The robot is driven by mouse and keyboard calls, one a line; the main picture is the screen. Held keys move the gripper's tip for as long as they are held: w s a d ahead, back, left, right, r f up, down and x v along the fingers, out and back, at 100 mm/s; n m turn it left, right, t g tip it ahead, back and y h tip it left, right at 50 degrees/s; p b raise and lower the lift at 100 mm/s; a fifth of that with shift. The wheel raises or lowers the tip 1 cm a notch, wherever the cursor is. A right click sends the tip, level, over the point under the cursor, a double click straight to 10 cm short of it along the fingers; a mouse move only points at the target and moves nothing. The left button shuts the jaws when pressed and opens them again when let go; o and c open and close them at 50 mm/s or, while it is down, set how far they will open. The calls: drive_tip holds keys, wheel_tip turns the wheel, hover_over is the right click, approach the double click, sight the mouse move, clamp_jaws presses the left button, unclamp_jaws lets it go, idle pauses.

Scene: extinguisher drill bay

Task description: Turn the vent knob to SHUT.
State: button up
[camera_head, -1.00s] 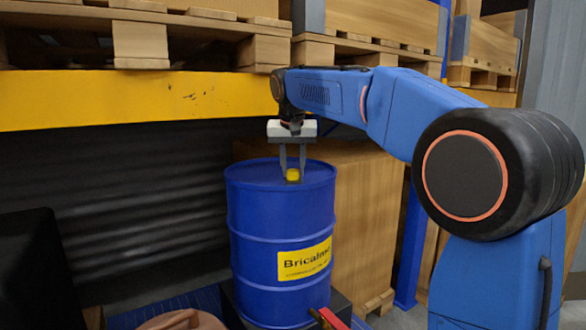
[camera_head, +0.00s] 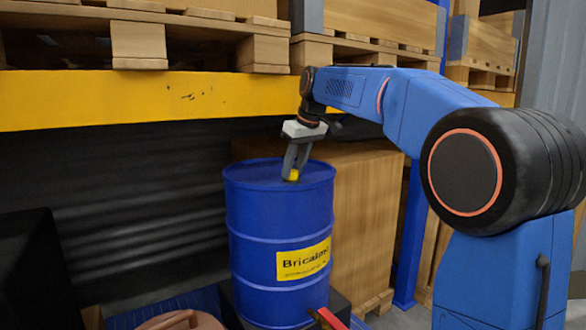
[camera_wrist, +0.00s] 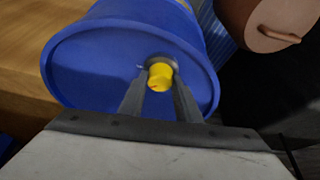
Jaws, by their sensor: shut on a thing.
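The vent knob is a small yellow knob (camera_head: 293,175) on top of the blue drum (camera_head: 276,230). In the wrist view the yellow knob (camera_wrist: 160,77) sits between the two grey fingers of my gripper (camera_wrist: 160,86), near the edge of the drum's lid (camera_wrist: 95,75). My gripper (camera_head: 292,170) comes down from above, tilted in the head view, and is shut on the knob. The drum stands upright with a yellow "Bricalmo"-like label. I cannot make out any SHUT mark or the knob's pointing direction.
A yellow rack beam (camera_head: 150,100) with wooden pallets (camera_head: 210,45) above runs behind the drum. A large wooden box (camera_head: 365,220) stands right behind it. A red item (camera_head: 328,318) and a brownish rounded thing (camera_head: 180,321) are at the bottom. The brownish thing has a handle in the wrist view.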

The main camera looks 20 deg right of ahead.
drive_tip(key=n, duration=0.2)
drive_tip(key=n+g+y, duration=0.1)
drive_tip(key=n, duration=0.1)
drive_tip(key=shift+w+d+n, duration=0.15)
drive_tip(key=shift+n, duration=0.15)
drive_tip(key=shift+n+g+y, duration=0.5)
drive_tip(key=shift+n+g, duration=0.3)
drive_tip(key=shift+n, duration=1.1)
drive_tip(key=o, duration=1.1)
drive_tip(key=shift+c, duration=0.2)
drive_tip(key=shift+d+r, duration=0.1)
drive_tip(key=v, duration=1.7)
drive_tip(key=shift+d, duration=0.1)
